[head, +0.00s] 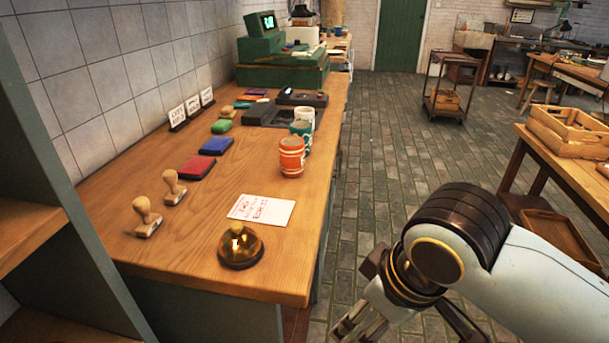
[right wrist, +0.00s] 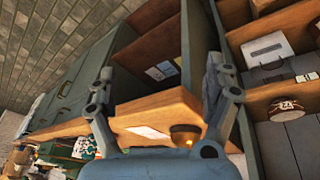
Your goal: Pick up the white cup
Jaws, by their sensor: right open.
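The white cup (head: 304,114) stands on the wooden counter (head: 215,260) in the head view, partly hidden behind a green cup (head: 301,134). An orange cup with white bands (head: 291,158) stands in front of the green one. My right gripper (head: 362,325) is low in the head view, off the counter's right side and well apart from the cups. In the right wrist view its fingers (right wrist: 163,88) are spread with nothing between them. I cannot make out the white cup in that view. My left gripper is not in view.
A brass bell (head: 240,247), a card (head: 262,209), two wooden stamps (head: 147,217) and ink pads (head: 215,145) lie on the counter. A green cash register (head: 268,55) stands at its far end. The tiled floor right of the counter is open. A table with a crate (head: 568,130) is at right.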

